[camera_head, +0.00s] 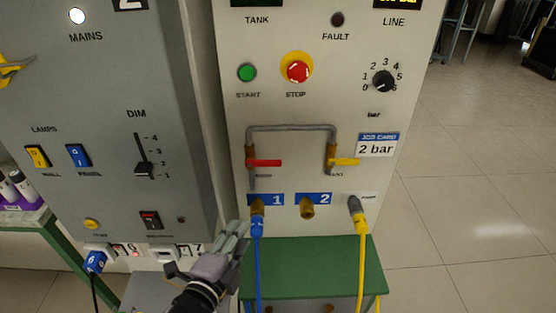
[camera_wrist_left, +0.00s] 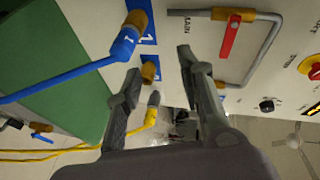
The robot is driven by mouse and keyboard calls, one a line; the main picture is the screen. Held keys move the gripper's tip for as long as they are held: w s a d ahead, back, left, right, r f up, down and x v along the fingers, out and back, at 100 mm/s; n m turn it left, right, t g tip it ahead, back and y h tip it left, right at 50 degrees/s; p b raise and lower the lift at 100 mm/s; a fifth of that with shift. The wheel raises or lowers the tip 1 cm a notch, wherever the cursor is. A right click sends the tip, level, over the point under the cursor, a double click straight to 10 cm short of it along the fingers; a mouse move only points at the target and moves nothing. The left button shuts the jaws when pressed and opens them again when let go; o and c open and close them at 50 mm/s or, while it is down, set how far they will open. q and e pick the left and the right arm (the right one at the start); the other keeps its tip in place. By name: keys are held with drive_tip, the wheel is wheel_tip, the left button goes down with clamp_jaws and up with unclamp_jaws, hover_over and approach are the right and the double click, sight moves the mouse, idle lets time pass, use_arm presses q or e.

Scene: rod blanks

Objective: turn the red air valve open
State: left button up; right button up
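The red air valve handle (camera_head: 265,163) lies horizontally on the left leg of a grey pipe loop on the white panel. In the left wrist view the red handle (camera_wrist_left: 230,37) is beyond and right of the fingers, apart from them. My left gripper (camera_head: 239,232) is at the panel's lower left, below the valve and beside the blue hose connector. In the left wrist view my left gripper (camera_wrist_left: 158,63) has its fingers spread with nothing held; a brass port shows behind the gap. My right gripper is in neither view.
A yellow valve handle (camera_head: 344,162) sits on the pipe's right leg. A blue hose (camera_head: 257,265) and a yellow hose (camera_head: 361,265) hang from the ports below. The red stop button (camera_head: 298,71) is above.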

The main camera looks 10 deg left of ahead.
sight(271, 165)
use_arm(q)
wheel_tip(271, 165, up, 9)
drive_tip(key=s+d+m+t, duration=0.1)
drive_tip(key=m+t, duration=0.1)
drive_tip(key=m, duration=0.1)
drive_tip(key=shift+h, duration=0.4)
drive_tip(key=w+p, duration=0.1)
drive_tip(key=w, duration=0.4)
drive_tip(key=w+d+p, duration=0.1)
drive_tip(key=w, duration=0.5)
drive_tip(key=w+d+p, duration=0.1)
drive_tip(key=w, duration=0.5)
drive_tip(key=shift+w+f, duration=0.1)
drive_tip(key=shift+w, duration=0.05)
drive_tip(key=shift+c, duration=0.5)
clamp_jaws()
